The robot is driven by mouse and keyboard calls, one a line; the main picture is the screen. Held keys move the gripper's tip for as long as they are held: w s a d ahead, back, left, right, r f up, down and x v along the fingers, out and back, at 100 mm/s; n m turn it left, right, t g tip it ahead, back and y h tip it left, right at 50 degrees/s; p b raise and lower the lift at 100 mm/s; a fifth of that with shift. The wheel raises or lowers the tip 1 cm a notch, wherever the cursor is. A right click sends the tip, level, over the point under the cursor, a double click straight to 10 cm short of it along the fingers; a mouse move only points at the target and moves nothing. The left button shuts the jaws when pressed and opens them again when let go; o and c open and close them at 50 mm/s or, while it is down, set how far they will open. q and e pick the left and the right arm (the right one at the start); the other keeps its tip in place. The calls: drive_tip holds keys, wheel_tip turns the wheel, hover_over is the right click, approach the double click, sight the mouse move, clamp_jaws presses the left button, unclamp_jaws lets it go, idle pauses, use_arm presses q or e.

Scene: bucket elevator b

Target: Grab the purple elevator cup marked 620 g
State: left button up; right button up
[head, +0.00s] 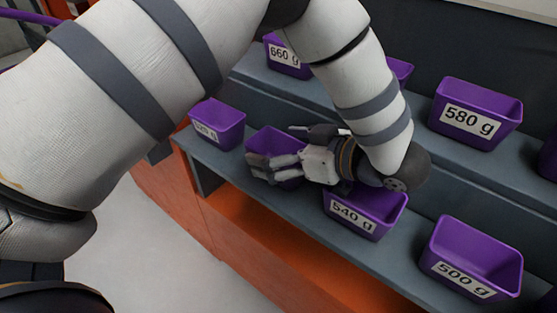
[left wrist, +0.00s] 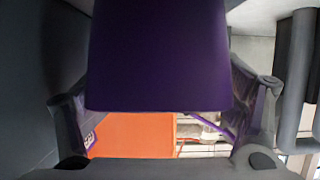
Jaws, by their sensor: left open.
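I cannot read a 620 g label on any cup. My left gripper (head: 274,153) is open at a purple cup (head: 270,138) on the lower shelf, whose label is hidden by the gripper. In the left wrist view a purple cup (left wrist: 158,60) fills the upper middle, between the two spread fingers of the left gripper (left wrist: 163,112). I cannot tell whether the fingers touch it. Another purple cup (head: 402,69) on the upper shelf is mostly hidden behind my left arm. My right gripper is not in view.
The lower shelf (head: 402,258) also holds a cup with an unclear label (head: 217,123), the 540 g cup (head: 370,211) close to my wrist and the 500 g cup (head: 472,260). The 660 g cup (head: 285,56) and 580 g cup (head: 476,112) stand on the upper shelf.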

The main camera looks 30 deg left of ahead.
use_arm(q)
drive_tip(key=c, duration=1.6)
drive_tip(key=shift+c, duration=1.2)
drive_tip(key=shift+r, duration=0.15)
